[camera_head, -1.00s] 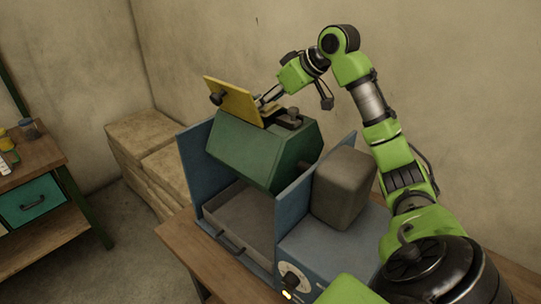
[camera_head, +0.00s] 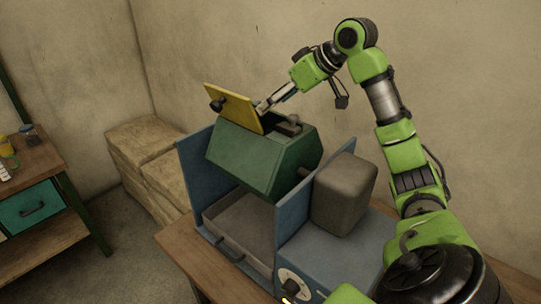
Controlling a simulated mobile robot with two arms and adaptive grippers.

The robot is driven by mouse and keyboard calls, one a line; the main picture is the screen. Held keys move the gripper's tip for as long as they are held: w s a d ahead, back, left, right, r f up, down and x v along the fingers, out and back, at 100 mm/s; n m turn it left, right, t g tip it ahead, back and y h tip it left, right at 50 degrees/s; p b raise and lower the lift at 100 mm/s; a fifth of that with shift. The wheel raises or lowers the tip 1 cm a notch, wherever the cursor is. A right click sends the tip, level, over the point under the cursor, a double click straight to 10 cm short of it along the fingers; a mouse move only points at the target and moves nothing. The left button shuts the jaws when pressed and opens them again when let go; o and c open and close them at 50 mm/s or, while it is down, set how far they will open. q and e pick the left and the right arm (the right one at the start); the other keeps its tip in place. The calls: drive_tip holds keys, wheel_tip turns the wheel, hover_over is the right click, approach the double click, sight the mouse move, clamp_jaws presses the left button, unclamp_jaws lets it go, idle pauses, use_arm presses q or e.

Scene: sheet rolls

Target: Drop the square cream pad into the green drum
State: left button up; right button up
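The green drum (camera_head: 250,158) is a faceted body held between two blue side walls. Its yellow lid (camera_head: 233,107) stands tilted open at the top, with a dark knob on its outer face. My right gripper (camera_head: 262,106) is at the lid and the drum's top opening, coming from the right. Its fingers are small and partly merge with the lid edge, so I cannot tell whether they are open or shut. I cannot make out a square cream pad; the drum's inside is hidden. My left gripper is out of view.
A grey tray (camera_head: 238,225) sits under the drum. A grey rounded block (camera_head: 343,191) stands on the blue housing (camera_head: 325,262) at right. Stacked tan blocks (camera_head: 143,145) stand behind left. A wooden bench (camera_head: 35,160) with jars and a teal drawer is at far left.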

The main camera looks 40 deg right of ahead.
drive_tip(key=a+v, duration=0.1)
drive_tip(key=v, duration=0.6)
drive_tip(key=shift+s+d+r, duration=0.25)
drive_tip(key=shift+s+d, duration=0.05)
drive_tip(key=shift+d, duration=0.2)
